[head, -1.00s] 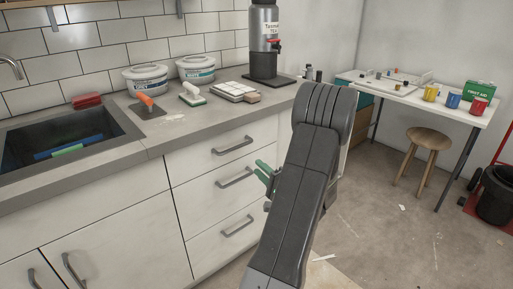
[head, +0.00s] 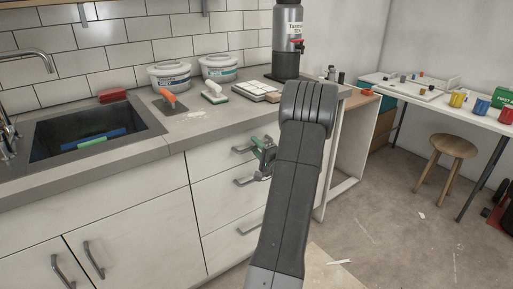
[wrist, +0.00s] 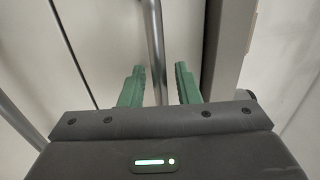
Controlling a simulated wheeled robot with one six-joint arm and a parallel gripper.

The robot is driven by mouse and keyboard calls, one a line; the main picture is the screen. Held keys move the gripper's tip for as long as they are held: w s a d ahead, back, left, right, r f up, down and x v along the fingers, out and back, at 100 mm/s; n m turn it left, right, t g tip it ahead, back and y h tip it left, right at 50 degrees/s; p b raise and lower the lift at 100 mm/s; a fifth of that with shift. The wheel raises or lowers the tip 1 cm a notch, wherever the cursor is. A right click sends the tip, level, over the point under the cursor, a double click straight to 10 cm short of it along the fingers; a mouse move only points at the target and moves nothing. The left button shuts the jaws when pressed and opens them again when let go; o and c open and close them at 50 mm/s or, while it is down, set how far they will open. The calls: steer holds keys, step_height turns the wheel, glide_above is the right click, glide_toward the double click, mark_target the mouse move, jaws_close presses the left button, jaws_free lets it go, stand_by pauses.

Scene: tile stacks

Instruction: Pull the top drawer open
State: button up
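The top drawer (head: 211,166) is a pale front under the grey counter and looks closed. Its grey bar handle (head: 239,150) is partly hidden by my gripper (head: 263,150), which has green fingers and is at the handle's right end. In the wrist view, my gripper (wrist: 160,88) is open, its two green fingers apart. A grey handle bar (wrist: 153,35) runs between them, nearer the left finger, with a visible gap to the right finger. Whether either finger touches the bar, I cannot tell.
Lower drawers have handles, the middle one (head: 245,181) just below my gripper. The counter (head: 185,138) holds a trowel (head: 171,101), tubs, tiles and a flask. A stool (head: 447,160) stands right. The floor (head: 375,225) before the drawers is mostly clear.

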jaws_close()
steer(key=shift+s+d, duration=0.1)
steer(key=shift+s, duration=0.05)
